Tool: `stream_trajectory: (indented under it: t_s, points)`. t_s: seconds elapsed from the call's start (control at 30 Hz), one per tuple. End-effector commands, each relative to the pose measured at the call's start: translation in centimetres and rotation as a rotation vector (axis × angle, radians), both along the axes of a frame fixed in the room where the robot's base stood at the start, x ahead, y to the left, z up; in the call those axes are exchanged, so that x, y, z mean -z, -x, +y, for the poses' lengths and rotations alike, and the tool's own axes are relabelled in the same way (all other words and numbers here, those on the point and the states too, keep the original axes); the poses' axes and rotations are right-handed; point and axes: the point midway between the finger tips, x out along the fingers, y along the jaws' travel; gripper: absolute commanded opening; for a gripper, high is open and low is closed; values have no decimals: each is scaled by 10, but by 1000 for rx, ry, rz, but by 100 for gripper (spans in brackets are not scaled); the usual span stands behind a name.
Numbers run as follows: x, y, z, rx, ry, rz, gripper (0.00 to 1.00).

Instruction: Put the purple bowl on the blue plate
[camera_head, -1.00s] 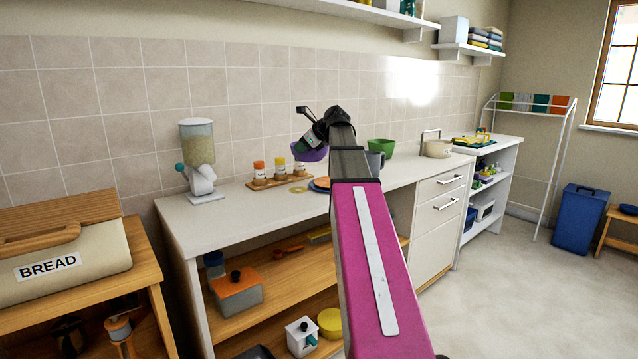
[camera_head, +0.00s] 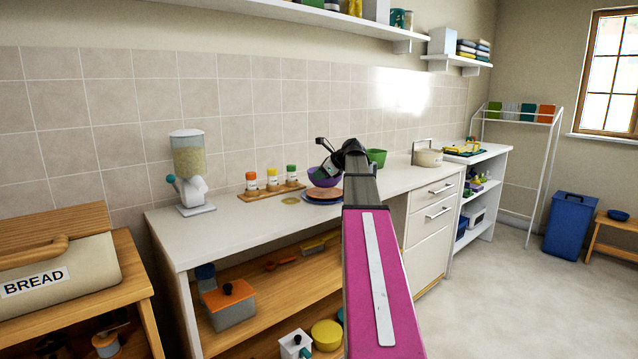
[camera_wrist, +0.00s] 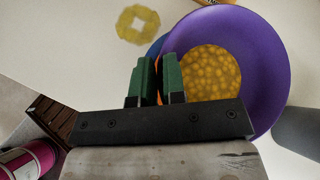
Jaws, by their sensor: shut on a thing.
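A blue edge also shows in the wrist view (camera_wrist: 154,47). I cannot tell whether the bowl touches the plates.
A rack of spice jars (camera_head: 271,190) and a yellow ring (camera_head: 290,200) lie left of the plates. A green bowl (camera_head: 377,157) stands to the right behind my arm. A cereal dispenser (camera_head: 190,165) stands at the counter's left. The counter front between is clear.

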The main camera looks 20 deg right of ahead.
Motion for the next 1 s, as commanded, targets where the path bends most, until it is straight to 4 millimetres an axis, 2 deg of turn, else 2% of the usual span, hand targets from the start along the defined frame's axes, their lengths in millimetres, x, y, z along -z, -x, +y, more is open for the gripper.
stream_trajectory:
  t_s: [0.2, 0.57, 0.6, 0.67, 0.7, 1.0]
  points:
    - [28, 1, 0, 1, 0, 0, 0]
    - [32, 0, 0, 1, 0, -1, 0]
    - [33, 0, 0, 1, 0, -1, 14]
    - [32, 0, 0, 1, 0, -1, 34]
    - [32, 0, 0, 1, 0, -1, 37]
    - [30, 0, 0, 1, 0, -1, 37]
